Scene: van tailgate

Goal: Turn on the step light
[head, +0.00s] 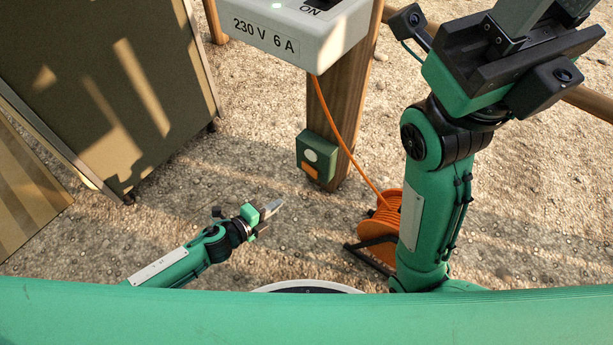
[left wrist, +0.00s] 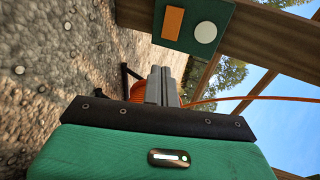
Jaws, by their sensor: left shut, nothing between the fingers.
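A small green box (head: 317,158) with a pale round disc (head: 310,155) and an orange rectangle (head: 310,170) is fixed low on the wooden post; it looks like the step light. In the left wrist view the box (left wrist: 193,45) is at the top, with the orange rectangle (left wrist: 173,22) left of the disc (left wrist: 205,32). I cannot tell whether it is lit. My left gripper (head: 276,207) is shut and empty, below and left of the box in the head view, apart from it. Its fingers (left wrist: 165,86) point towards the box. My right gripper (head: 515,30) is partly cut off at the top right.
A white power box (head: 290,35) marked 230 V 6 A, with a green lamp, is on the same post (head: 340,110). An orange cable runs down to an orange reel (head: 378,235) on the gravel. A large brown panel (head: 100,90) stands left. The gravel between is clear.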

